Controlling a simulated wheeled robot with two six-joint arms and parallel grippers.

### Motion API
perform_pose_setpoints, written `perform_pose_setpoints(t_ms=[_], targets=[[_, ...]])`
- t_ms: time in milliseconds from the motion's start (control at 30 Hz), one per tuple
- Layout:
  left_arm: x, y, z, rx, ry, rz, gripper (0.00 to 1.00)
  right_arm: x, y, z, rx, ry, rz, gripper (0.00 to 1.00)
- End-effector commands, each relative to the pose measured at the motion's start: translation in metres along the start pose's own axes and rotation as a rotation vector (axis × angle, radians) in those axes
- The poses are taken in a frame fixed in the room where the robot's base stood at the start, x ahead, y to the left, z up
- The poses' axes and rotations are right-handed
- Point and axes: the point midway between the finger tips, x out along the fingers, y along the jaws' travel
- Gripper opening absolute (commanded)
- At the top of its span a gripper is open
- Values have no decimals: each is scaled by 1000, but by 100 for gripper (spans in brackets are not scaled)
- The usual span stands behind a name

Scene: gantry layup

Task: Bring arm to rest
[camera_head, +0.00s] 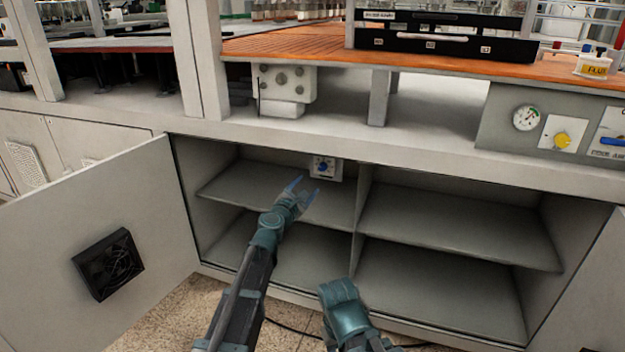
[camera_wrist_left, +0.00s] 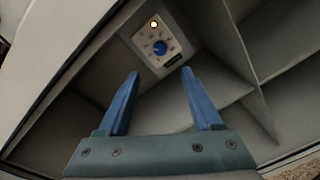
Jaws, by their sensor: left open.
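My left gripper (camera_head: 306,187) is open and empty at the front of the open cabinet, near its upper left shelf. Its two blue fingers also show spread apart in the left wrist view (camera_wrist_left: 160,98). A small white panel with a blue knob (camera_head: 322,167) is on the cabinet's back wall, just beyond the fingertips. In the left wrist view the knob panel (camera_wrist_left: 160,46) lies past and between the fingers, apart from them, with a small pale light lit at its top. A teal link of my other arm shows low in the head view; its gripper is not seen.
The cabinet has empty shelves (camera_head: 455,225) and a middle divider (camera_head: 357,215). An open door (camera_head: 95,245) with a black fan stands at left; another door edge (camera_head: 605,275) is at right. Above are an orange worktop (camera_head: 285,45) and a gauge panel (camera_head: 555,125).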

Motion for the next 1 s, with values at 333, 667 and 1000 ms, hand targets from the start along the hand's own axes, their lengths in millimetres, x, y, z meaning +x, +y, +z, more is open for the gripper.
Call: perform_pose_setpoints(t_ms=[333, 667, 1000], targets=[[-17, 0, 0, -1, -1, -1, 66, -1, 0, 0, 0, 0, 0, 50], [-48, -41, -4, 354, -18, -184, 66, -1, 0, 0, 0, 0, 0, 50], [-204, -141, -108, 1387, -85, -985, 66, -1, 0, 0, 0, 0, 0, 50]])
